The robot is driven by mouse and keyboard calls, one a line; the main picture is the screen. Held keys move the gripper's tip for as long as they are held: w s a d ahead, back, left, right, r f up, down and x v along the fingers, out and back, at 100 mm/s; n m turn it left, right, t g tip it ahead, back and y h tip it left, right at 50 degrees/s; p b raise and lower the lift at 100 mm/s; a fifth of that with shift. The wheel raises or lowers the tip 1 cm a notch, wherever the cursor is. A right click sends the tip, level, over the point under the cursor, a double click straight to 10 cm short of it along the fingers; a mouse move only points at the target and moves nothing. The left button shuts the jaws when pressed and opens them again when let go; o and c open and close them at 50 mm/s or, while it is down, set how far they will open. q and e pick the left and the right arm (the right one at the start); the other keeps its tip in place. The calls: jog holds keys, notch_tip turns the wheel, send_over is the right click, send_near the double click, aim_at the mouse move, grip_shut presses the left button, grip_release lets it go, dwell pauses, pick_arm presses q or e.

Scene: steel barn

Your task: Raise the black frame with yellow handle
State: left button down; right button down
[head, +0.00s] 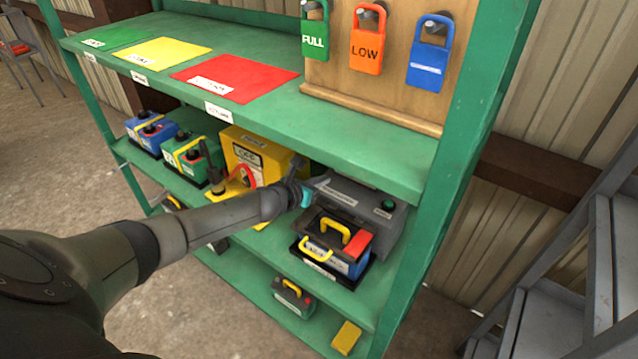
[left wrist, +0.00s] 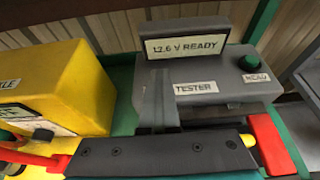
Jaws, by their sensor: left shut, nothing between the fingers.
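On the middle shelf, in the head view, a battery (head: 357,268) with a black top, blue side, red part and yellow carry handle stands before the grey tester (head: 388,222). A second yellow handle (head: 316,254) sits low at its front left, on what looks like the black frame (head: 297,247); the frame's outline is hard to separate from the battery's black parts. My left gripper (head: 306,196) is shut and empty, above and behind that handle, near the tester's left end. In the left wrist view the tester (left wrist: 222,95) reads "12.6 V READY". My right gripper is out of view.
A yellow charger (head: 245,155) stands left of my gripper, with green and blue batteries (head: 185,152) further left. The upper green shelf (head: 330,125) hangs close above. A small battery (head: 291,300) and a yellow block (head: 346,338) are below. Grey steps (head: 555,305) stand right.

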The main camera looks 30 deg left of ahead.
pick_arm(q)
jog(key=c, duration=1.1)
grip_release()
jog(key=shift+s, duration=0.1)
jog(key=shift+s+a+r, duration=0.1)
jog(key=shift+s+r, duration=0.1)
jog(key=shift+s, duration=0.3)
jog(key=p+v, duration=0.2)
jog(key=v, duration=1.2)
